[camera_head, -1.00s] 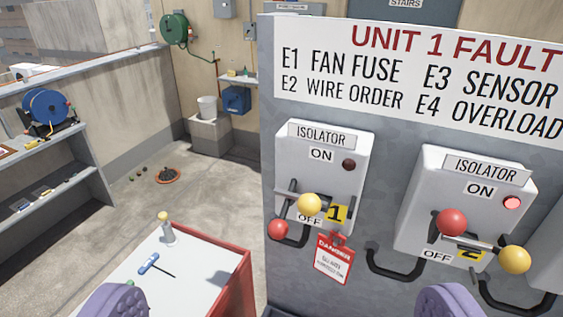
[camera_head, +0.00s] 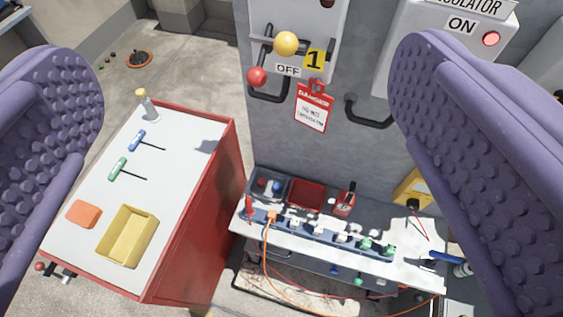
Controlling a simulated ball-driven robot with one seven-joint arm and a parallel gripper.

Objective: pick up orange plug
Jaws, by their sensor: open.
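The orange plug (camera_head: 271,216) sits at the left end of a dark socket strip (camera_head: 318,232) on the narrow shelf below the isolators. An orange cord (camera_head: 265,262) hangs down from it and curves to the right. The plug is small in the view, so its fit in the strip cannot be told in detail. My gripper (camera_head: 245,160) shows as two purple studded fingers at the left and right edges. It is wide open and empty, with the plug well beyond and between the fingers.
White and green plugs (camera_head: 366,244) fill the strip to the right. A red tray (camera_head: 306,194), a red padlock (camera_head: 344,200) and a yellow meter (camera_head: 412,188) stand behind. Isolator 1's handle (camera_head: 286,44) juts out above.

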